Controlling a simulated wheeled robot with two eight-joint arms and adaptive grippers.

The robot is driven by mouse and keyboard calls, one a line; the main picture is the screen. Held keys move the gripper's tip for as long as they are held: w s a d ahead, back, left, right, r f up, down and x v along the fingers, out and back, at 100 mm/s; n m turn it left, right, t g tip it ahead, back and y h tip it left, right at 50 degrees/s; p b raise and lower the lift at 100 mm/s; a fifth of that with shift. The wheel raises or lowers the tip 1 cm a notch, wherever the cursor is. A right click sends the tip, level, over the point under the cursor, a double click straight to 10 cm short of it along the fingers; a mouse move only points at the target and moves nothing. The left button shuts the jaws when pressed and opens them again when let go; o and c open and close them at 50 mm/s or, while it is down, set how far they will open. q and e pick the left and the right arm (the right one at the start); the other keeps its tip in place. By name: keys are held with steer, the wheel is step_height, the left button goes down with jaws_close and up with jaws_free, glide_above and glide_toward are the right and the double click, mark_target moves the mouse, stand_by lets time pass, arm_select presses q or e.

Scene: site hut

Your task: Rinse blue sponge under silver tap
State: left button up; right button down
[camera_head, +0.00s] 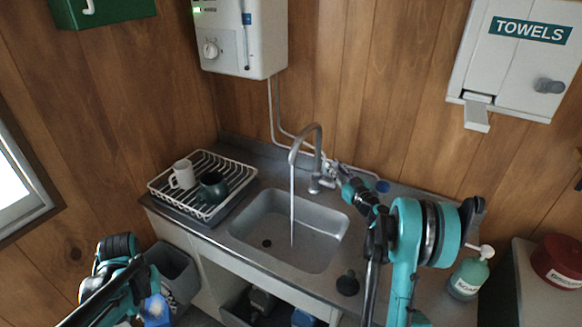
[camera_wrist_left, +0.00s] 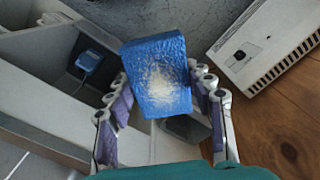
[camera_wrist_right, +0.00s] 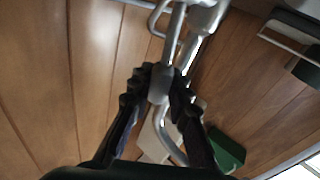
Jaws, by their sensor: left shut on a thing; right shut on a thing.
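The silver tap (camera_head: 316,140) stands behind the sink, and a thin stream of water (camera_head: 292,205) falls from its spout into the basin. My right gripper (camera_head: 338,172) is at the tap's right side. In the right wrist view its fingers are closed around the silver tap lever (camera_wrist_right: 160,88). My left gripper (camera_head: 148,297) is low at the left, beside the cabinet and away from the water. It is shut on the blue sponge (camera_wrist_left: 158,70), which has a pale patch on its face. In the head view the sponge (camera_head: 156,312) is partly hidden.
The metal sink (camera_head: 322,251) is empty apart from the water. A white dish rack (camera_head: 158,190) with a white mug and a dark mug stands left of it. A soap bottle (camera_head: 468,275) and a black knob-like item (camera_head: 348,283) are at the right. A grey bin (camera_head: 172,268) stands below left.

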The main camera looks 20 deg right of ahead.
steer(key=c, duration=1.4)
jaws_free()
steer(key=shift+s, duration=0.1)
steer(key=s, duration=0.8)
steer(key=s+d+f, duration=0.1)
steer(key=s, duration=0.2)
steer(key=shift+s, duration=0.4)
